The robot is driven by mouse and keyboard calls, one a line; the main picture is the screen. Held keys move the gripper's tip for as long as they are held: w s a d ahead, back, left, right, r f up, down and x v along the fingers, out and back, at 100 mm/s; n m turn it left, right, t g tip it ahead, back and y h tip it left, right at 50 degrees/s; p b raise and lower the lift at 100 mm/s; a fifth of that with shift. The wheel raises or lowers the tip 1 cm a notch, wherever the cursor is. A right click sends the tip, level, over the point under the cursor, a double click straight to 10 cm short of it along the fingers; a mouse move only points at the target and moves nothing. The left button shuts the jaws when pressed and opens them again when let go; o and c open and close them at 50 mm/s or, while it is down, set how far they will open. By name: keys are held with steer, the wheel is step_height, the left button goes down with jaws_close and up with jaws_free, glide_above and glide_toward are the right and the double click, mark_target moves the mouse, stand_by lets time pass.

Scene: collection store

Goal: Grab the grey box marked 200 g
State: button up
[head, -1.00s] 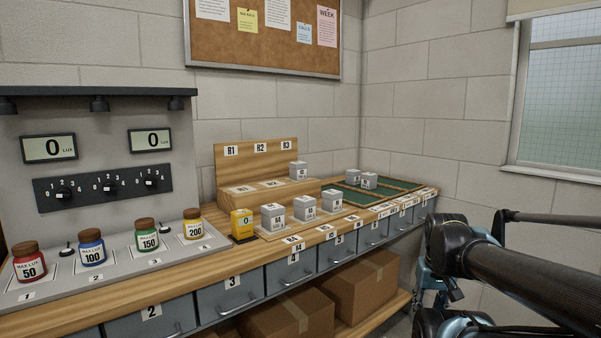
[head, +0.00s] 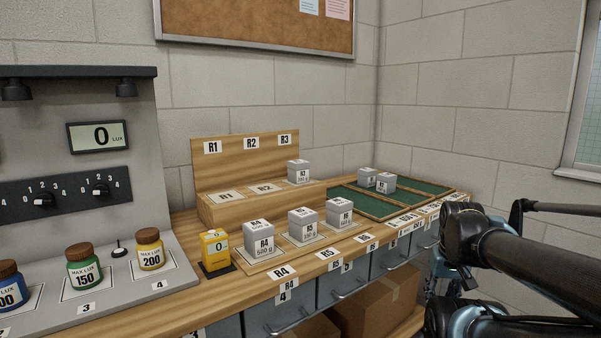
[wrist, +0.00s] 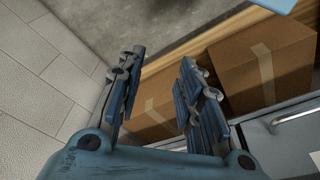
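Several grey boxes with white labels stand on the wooden counter in the head view. One box marked R3 (head: 298,172) sits at the right of the raised wooden step; its small weight figure is hard to read. In front stand the boxes marked R4 500 g (head: 259,237), R5 (head: 303,224) and R6 (head: 339,213), each on a pale pad. Two more grey boxes, one at left (head: 367,177) and one at right (head: 386,183), stand in the green tray; their labels are too small to read. My gripper (wrist: 160,82) is open and empty, away from all these boxes.
The green-lined tray (head: 426,188) lies at the back right. A yellow device showing 0 (head: 214,247) stands left of the R4 box. Jars, such as the yellow 200 jar (head: 150,250), stand at left. Cardboard boxes (wrist: 265,68) lie below the counter, near my gripper.

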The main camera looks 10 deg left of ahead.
steer(key=shift+o, duration=0.8)
steer(key=o, duration=0.8)
steer(key=shift+a+r, duration=0.25)
steer(key=shift+r, duration=0.8)
steer(key=shift+o, duration=0.2)
steer(key=w+a+r+n, duration=0.3)
steer(key=w+a+r, duration=0.2)
steer(key=w+r, duration=0.55)
step_height(320, 180, up, 26)
steer(key=n+y, duration=0.3)
steer(key=n, duration=0.3)
glide_above(301, 162)
steer(key=s+d, duration=0.3)
steer(key=d, duration=0.1)
steer(key=shift+t, duration=0.4)
steer(key=x, duration=1.1)
steer(key=shift+a+r, duration=0.1)
steer(key=shift+a, duration=0.15)
steer(key=shift+s+x, duration=0.1)
steer(key=shift+x, duration=1.25)
steer(key=shift+s+x, duration=0.15)
steer(key=shift+x, duration=1.2)
